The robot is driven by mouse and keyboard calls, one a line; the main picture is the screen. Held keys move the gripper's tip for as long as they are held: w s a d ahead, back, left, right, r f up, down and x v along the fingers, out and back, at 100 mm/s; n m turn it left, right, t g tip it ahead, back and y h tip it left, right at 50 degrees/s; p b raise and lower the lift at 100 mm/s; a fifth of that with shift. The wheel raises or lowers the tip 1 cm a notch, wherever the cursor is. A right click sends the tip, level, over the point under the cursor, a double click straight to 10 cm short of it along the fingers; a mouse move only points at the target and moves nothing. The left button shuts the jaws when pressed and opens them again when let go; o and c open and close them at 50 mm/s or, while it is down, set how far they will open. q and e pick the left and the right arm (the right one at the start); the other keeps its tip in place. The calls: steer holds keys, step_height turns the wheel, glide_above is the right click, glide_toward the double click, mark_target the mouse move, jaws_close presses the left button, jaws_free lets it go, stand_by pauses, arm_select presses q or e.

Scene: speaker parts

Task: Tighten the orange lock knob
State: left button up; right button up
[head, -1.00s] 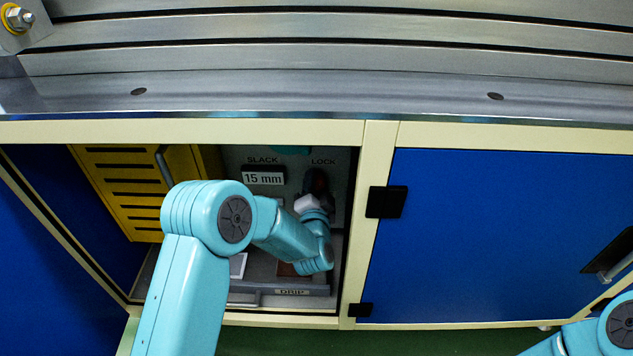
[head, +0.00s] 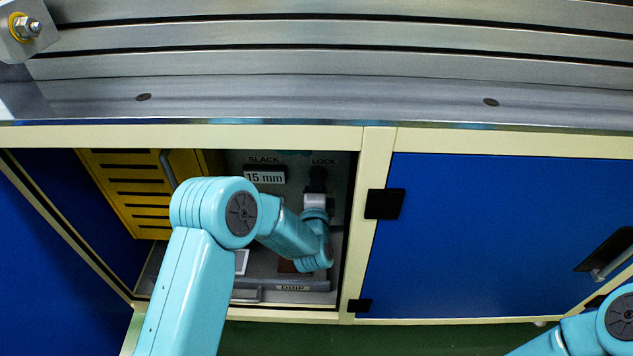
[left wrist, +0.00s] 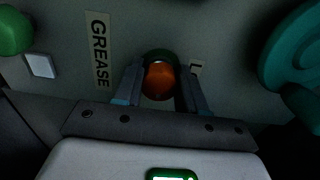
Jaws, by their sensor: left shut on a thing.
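The orange lock knob (left wrist: 159,80) shows in the left wrist view between the two fingers of my left gripper (left wrist: 160,88), with a dark green part behind it. The fingers are shut on the knob, one on each side. In the head view my left gripper (head: 317,185) reaches into the open cabinet bay, just below the LOCK label (head: 323,161). There the knob is hidden by the gripper. My right arm shows at the lower right edge of the head view; its gripper is out of frame.
A panel with a SLACK display (head: 264,177) reading 15 mm stands left of the gripper. A yellow slotted box (head: 125,195) is at the bay's left. A closed blue door (head: 480,235) is to the right. A teal wheel (left wrist: 290,50) and green knob (left wrist: 12,32) show in the wrist view.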

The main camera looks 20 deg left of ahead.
arm_select(q)
steer(key=shift+s+a+f, duration=0.1)
steer(key=shift+f, duration=0.1)
steer(key=o, duration=1)
steer(key=shift+o, duration=0.2)
steer(key=shift+r, duration=0.1)
steer(key=p+v, duration=0.4)
steer(key=v, duration=1.2)
steer(key=shift+s, duration=0.15)
arm_select(e)
steer(key=shift+g, duration=0.3)
steer(key=r, duration=0.1)
steer(key=s+r, duration=0.1)
steer(key=r, duration=0.2)
steer(key=shift+s+a, duration=0.35)
arm_select(q)
steer(key=shift+r, duration=0.1)
